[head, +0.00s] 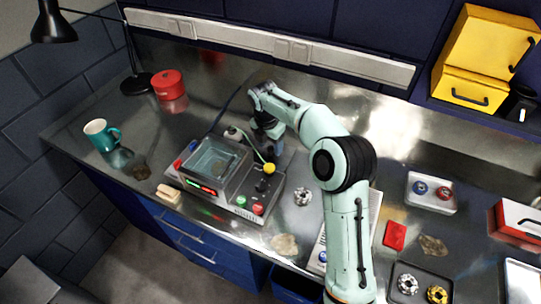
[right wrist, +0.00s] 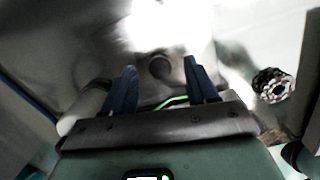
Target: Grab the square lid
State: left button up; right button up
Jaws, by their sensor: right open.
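A small round dark knob (right wrist: 160,67) shows beyond and between the fingertips, on a pale, glare-washed surface. This may be the square lid's handle, but the lid's outline is not clear. In the head view my arm and gripper hide the spot under the fingers. The machine's square tank (head: 212,161) has a glassy top. My left gripper is out of view.
A metal sprocket (head: 302,196) lies to the right of the machine and also shows in the right wrist view (right wrist: 272,85). A teal mug (head: 102,135) and red tin (head: 169,85) stand left.

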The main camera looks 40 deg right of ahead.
jog(key=shift+d+f, duration=0.15)
jog(key=shift+f, duration=0.7)
grip_shut()
jog(key=shift+r, duration=0.1)
